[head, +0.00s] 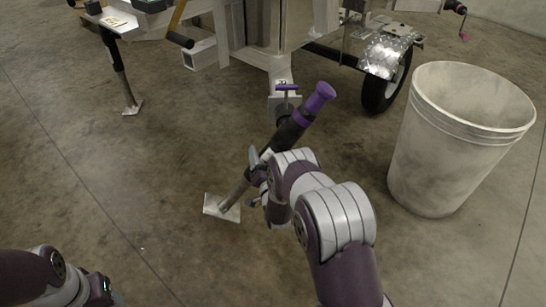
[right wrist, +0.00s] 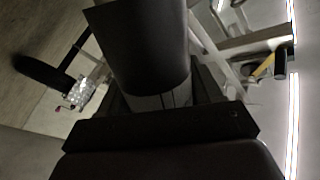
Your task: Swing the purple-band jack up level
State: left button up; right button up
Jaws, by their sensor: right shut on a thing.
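The purple-band jack (head: 289,130) is in the middle of the head view, below the trailer's front. It is tilted, its purple top (head: 320,97) up to the right and its square foot plate (head: 222,207) low to the left, close to the floor. A purple-handled pin (head: 287,87) shows at its mount. My right gripper (head: 259,172) is shut on the jack's lower tube. In the right wrist view the dark jack tube (right wrist: 140,45) fills the middle, between the jaws (right wrist: 160,122). My left arm shows at the lower left of the head view, its fingertips not visible.
A large whitish bucket (head: 440,150) stands on the floor at the right. A trailer wheel (head: 386,88) with a silver fender (head: 388,52) is behind it. Another jack (head: 122,80) stands at the upper left. The floor at left is clear.

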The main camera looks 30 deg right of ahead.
jog(key=w+a+r+m+h+p, duration=0.2)
jog(key=a+r+m+p, duration=0.3)
jog(key=r+m, duration=0.6)
jog(key=shift+w+m+h+p, duration=0.15)
jog(key=shift+m+h+p, duration=0.5)
jog(key=shift+m, duration=0.45)
jog(key=o, duration=1.4)
jog(key=shift+r, duration=0.1)
